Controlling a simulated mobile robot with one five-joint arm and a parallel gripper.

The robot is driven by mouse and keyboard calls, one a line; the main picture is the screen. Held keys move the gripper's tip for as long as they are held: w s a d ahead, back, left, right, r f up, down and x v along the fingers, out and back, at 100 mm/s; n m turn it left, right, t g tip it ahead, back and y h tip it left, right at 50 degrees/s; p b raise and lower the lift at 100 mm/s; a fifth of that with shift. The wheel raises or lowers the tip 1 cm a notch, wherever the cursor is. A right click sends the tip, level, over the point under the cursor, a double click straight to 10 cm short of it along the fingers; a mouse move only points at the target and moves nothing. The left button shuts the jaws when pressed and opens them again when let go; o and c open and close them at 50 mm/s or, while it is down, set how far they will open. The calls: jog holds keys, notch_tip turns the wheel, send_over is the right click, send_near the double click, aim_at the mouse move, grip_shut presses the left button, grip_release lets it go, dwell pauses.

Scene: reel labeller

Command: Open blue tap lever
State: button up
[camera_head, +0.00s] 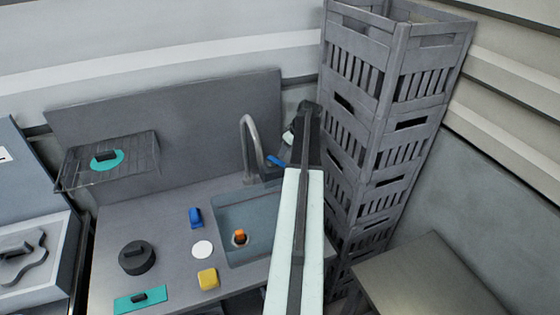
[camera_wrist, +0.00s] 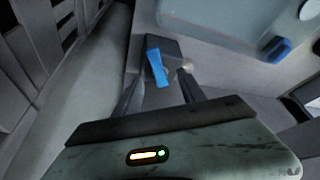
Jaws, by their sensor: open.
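The blue tap lever (camera_head: 275,160) shows in the head view beside the grey curved tap spout (camera_head: 250,140), at the back right of the sink. In the wrist view the blue lever (camera_wrist: 157,67) lies on a grey block, roughly between and just beyond the fingertips. My gripper (camera_wrist: 162,76) is open and empty, with one dark finger on each side of the lever. I cannot tell whether either finger touches it. In the head view my arm hides most of the gripper.
The sink basin (camera_head: 225,212) holds an orange item (camera_head: 240,237). On the counter are a blue item (camera_head: 196,217), a white disc (camera_head: 203,249), a yellow block (camera_head: 208,278) and a dark round pot (camera_head: 137,258). Stacked grey crates (camera_head: 400,75) stand close right of my arm.

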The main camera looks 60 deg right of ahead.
aim_at(282, 163)
jog(key=b+x, duration=0.4)
jog(key=x, duration=0.1)
jog(key=s+b+x, duration=0.1)
jog(key=b+x, duration=0.1)
jog(key=b, duration=0.1)
jog(key=shift+w+d+f, duration=0.2)
jog(key=shift+d+f, duration=0.2)
jog(key=shift+f, duration=0.05)
jog(key=shift+r, duration=0.15)
grip_shut()
dwell(0.6)
